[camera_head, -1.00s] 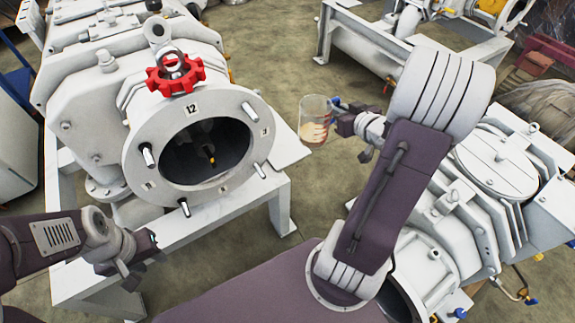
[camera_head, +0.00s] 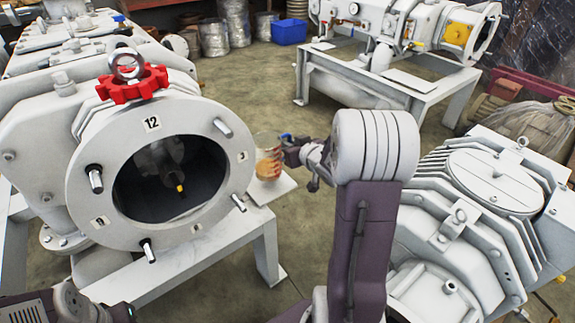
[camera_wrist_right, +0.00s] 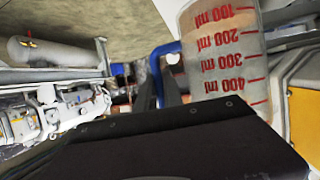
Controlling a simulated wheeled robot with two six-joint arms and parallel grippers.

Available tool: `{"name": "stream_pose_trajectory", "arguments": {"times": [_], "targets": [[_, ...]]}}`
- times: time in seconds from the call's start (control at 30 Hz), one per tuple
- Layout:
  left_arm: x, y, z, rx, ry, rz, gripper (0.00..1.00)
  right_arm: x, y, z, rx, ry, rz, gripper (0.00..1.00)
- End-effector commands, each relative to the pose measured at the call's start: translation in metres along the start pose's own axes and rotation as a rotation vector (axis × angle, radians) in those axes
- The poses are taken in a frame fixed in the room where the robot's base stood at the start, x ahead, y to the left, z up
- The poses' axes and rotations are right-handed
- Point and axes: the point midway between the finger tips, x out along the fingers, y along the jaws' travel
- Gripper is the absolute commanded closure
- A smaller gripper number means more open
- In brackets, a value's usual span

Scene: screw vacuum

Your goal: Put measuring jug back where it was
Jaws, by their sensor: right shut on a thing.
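The measuring jug (camera_head: 267,158) is clear with red markings. It is upright in the head view, between the large round flange and my right arm. My right gripper (camera_head: 288,150) is shut on it from its right side, near a blue part. In the right wrist view the jug (camera_wrist_right: 225,60) fills the upper right, its ml scale upside down. A pale flat plate (camera_head: 276,188) shows behind and below the jug; I cannot tell whether they touch. My left gripper (camera_head: 115,312) is only partly visible at the bottom edge, its jaws unclear.
The open flange (camera_head: 78,208) of the left machine, with a red handwheel (camera_head: 132,84), is close to the jug's left. A finned machine (camera_head: 490,215) stands right of my arm. Another machine on a frame (camera_head: 420,100) stands behind. Floor (camera_head: 270,90) is clear between them.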

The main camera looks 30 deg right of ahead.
Motion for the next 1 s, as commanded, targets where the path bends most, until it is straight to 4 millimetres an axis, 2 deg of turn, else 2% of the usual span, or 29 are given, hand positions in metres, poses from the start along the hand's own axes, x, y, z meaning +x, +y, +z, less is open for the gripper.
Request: {"name": "stream_pose_trajectory", "arguments": {"times": [0.2, 0.43, 0.67, 0.83, 0.87, 0.9, 1.0], "targets": [[0.005, 0.0, 0.0, 0.0, 0.001, 0.0, 0.64, 0.006, -0.003, 0.002, 0.001, 0.002, 0.001, 1.0], [0.043, -0.001, 0.004, 0.0, 0.0, 0.0, 0.64, 0.022, -0.003, 0.04, 0.002, 0.001, 0.002, 1.0], [0.038, -0.001, 0.004, 0.0, 0.001, 0.0, 0.64, 0.02, -0.003, 0.036, 0.001, 0.002, 0.002, 1.0], [0.042, -0.001, 0.004, 0.0, 0.001, 0.0, 0.64, 0.022, -0.003, 0.041, 0.001, 0.002, 0.002, 1.0], [0.041, -0.001, 0.004, 0.0, 0.001, 0.0, 0.64, 0.021, -0.003, 0.04, 0.001, 0.0, 0.002, 0.8], [0.041, -0.001, 0.004, 0.0, 0.001, 0.0, 0.64, 0.021, -0.003, 0.04, 0.001, 0.0, 0.002, 0.69], [0.041, -0.001, 0.004, 0.0, 0.001, 0.0, 0.64, 0.021, -0.003, 0.04, 0.001, 0.0, 0.002, 0.67]]}}
